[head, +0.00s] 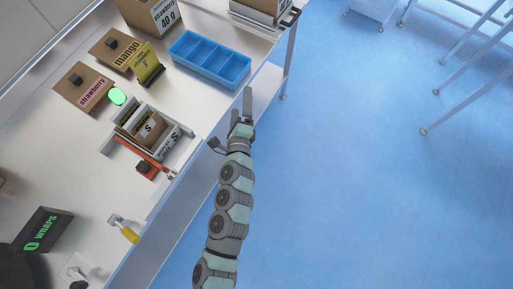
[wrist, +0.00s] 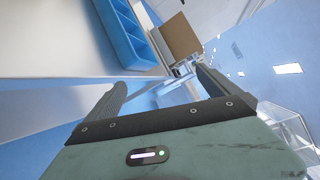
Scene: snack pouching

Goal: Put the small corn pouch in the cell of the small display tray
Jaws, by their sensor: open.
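My gripper (head: 231,119) is open and empty, out past the table's front edge; its two spread fingers also show in the wrist view (wrist: 161,82). A blue tray (head: 210,60) with several empty cells lies on the table, up and left of my gripper; part of it shows in the wrist view (wrist: 129,35). A small yellow pouch (head: 147,63) stands tilted in a dark holder left of the blue tray. An open carton (head: 168,146) holds upright pouches, one brown and marked S (head: 150,128). I cannot read "corn" on any pouch.
Flat brown mango (head: 121,51) and strawberry (head: 85,87) pouches lie at the back, each with a dark knob. A green disc (head: 118,96), an orange strip (head: 145,154) and a dark wraps box (head: 43,230) are also on the table. The aisle floor (head: 350,170) is clear.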

